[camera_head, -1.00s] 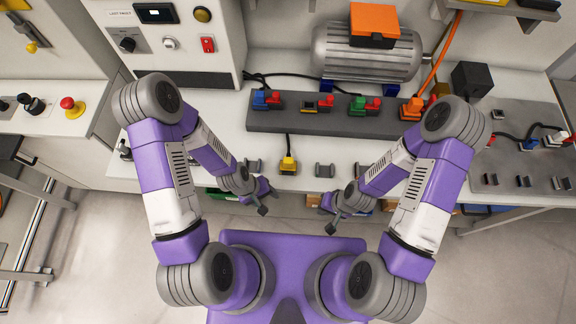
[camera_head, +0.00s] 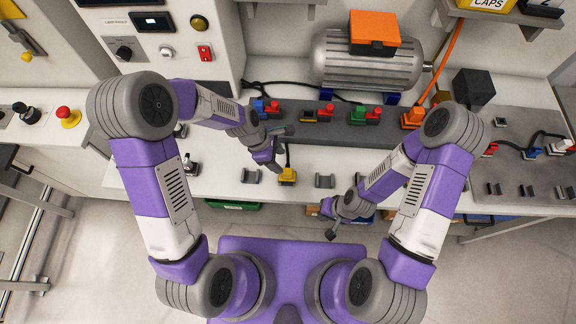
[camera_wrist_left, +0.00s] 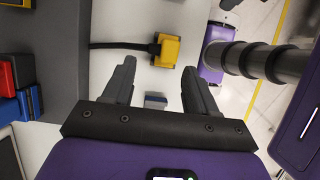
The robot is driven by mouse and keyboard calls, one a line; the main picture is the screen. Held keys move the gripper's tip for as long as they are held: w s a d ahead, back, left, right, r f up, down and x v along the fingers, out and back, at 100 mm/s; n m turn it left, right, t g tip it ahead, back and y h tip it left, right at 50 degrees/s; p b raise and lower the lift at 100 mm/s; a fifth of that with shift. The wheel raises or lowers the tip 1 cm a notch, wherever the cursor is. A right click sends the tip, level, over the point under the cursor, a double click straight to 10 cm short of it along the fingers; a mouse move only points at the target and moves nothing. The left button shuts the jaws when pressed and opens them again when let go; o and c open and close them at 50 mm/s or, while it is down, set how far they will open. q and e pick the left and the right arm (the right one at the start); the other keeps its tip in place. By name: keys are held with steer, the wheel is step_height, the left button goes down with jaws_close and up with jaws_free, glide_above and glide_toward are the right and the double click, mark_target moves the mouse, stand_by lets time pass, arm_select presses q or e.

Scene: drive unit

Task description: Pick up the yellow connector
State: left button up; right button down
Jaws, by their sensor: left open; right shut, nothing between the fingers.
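The yellow connector (camera_head: 287,176) sits on the white worktop in front of the dark connector strip, with a black cable running back from it. In the left wrist view the yellow connector (camera_wrist_left: 168,50) lies ahead of the fingertips, roughly between their lines, with its cable leaving to the left. My left gripper (camera_head: 284,150) is open and empty; in the wrist view its two fingers (camera_wrist_left: 159,66) are spread and apart from the connector. My right gripper (camera_head: 331,235) is shut and empty, low in front of the worktop's front edge.
The dark strip (camera_head: 340,134) holds red, blue, green and orange connectors behind. Grey clips (camera_head: 324,181) stand on the worktop beside the yellow connector. A motor (camera_head: 365,65) with an orange box is at the back. A green bin (camera_head: 233,204) shows below the front edge.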

mark_target(287, 171)
arm_select(q)
steer(key=shift+s+d+f, duration=0.4)
steer(key=shift+s+f, duration=0.25)
steer(key=shift+s, duration=0.1)
steer(key=x, duration=0.4)
steer(key=shift+w+d+f, duration=0.15)
steer(key=shift+d, duration=0.1)
steer(key=shift+d+f, duration=0.2)
steer(key=shift+f, duration=0.3)
steer(key=shift+c, duration=0.3)
jaws_close()
